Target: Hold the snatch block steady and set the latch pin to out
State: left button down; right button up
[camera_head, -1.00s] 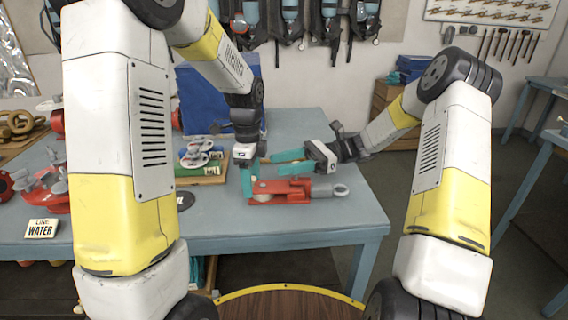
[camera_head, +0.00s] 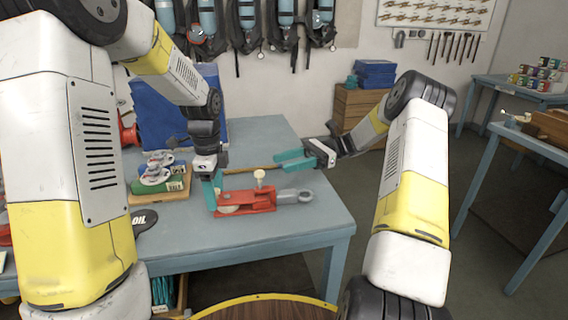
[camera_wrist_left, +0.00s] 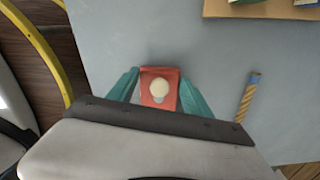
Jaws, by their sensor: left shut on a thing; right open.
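The snatch block (camera_head: 262,199) has a red body and a grey eye at its right end, and lies on the blue-grey table. A cream knob (camera_head: 259,175), apparently the latch pin, stands up from its body. My left gripper (camera_head: 212,196) is shut on the block's left end.
A yellow rope-like stick with a blue end (camera_wrist_left: 247,95) lies behind the block. The table's right front corner is clear.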

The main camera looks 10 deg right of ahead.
pick_arm(q)
jog(key=shift+c, duration=1.8)
grip_release()
notch_tip(320, 180, up, 12)
jog(key=f, duration=0.1)
pick_arm(e)
jog(key=s+a+r+n+t+h, duration=0.35)
jog(key=s+r+n+h, duration=0.35)
jog(key=s+h, duration=0.4)
pick_arm(q)
jog(key=s+a+r+n+t+h, duration=0.1)
jog(key=s+a+r+n+t, duration=0.1)
jog(key=s+n, duration=0.7)
jog(key=s+a+r+n+t+h, duration=0.1)
jog(key=s+a+r+n+t, duration=0.1)
jog(key=s+n, duration=0.8)
jog(key=shift+s+a+r+t, duration=0.35)
jog(key=shift+r+t, duration=0.3)
jog(key=shift+t, duration=0.45)
pick_arm(e)
jog(key=s+d+r+n+t+h, duration=0.2)
jog(key=s+d+n+t, duration=0.1)
jog(key=s, duration=0.3)
jog(key=s+d+r+n+t+h, duration=0.1)
jog(key=s+d+r+n+t, duration=0.1)
jog(key=s+d+n+t, duration=0.2)
jog(key=s+t, duration=0.2)
jog(key=s, duration=0.1)
jog(key=shift+h, duration=0.4)
